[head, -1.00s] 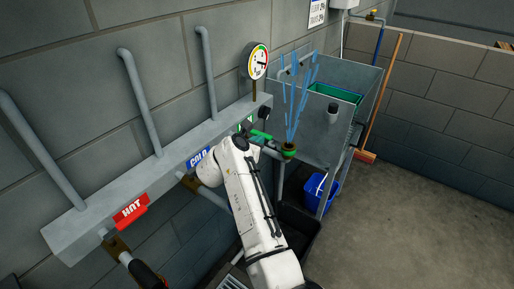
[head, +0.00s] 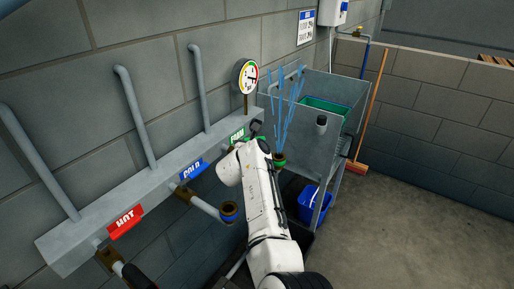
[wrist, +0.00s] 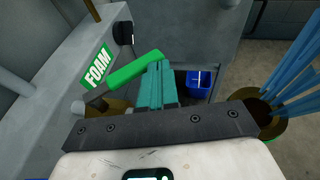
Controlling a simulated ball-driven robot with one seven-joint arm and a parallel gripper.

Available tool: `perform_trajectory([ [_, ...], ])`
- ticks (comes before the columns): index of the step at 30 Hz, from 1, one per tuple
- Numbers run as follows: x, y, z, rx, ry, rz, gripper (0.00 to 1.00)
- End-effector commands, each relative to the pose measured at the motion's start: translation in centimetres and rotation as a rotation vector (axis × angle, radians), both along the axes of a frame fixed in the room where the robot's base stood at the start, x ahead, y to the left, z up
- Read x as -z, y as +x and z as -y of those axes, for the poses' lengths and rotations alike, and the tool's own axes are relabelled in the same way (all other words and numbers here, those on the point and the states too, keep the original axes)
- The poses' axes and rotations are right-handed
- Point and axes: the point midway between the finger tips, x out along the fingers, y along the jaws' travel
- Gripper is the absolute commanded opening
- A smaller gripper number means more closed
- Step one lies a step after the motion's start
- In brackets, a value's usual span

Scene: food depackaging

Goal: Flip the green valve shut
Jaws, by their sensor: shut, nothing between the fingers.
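The green valve lever (wrist: 130,70) shows in the wrist view beside the green FOAM label (wrist: 97,67), slanting up to the right from its brass fitting. My gripper (wrist: 157,68) is shut and empty, its teal fingers close against the lever's right end; I cannot tell whether they touch. In the head view my white arm hides the gripper and most of the lever, below the FOAM label (head: 237,136). Blue streams (head: 289,112) rise from the foam outlet (head: 280,160), whose brass mouth also shows in the wrist view (wrist: 268,127).
The grey manifold carries the COLD label (head: 194,169) and HOT label (head: 124,222) to the left. A gauge (head: 245,76) stands above it. A metal sink (head: 338,95) with a blue bucket (head: 312,203) under it stands behind. Open floor lies to the right.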

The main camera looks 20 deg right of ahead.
Motion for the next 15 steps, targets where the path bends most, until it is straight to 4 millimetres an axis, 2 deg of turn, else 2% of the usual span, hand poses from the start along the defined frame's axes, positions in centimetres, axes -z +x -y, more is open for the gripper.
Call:
perform_trajectory([
  [15, 0.1, 3.5, 1.8, 0.0, 0.001, -0.001, 0.0],
])
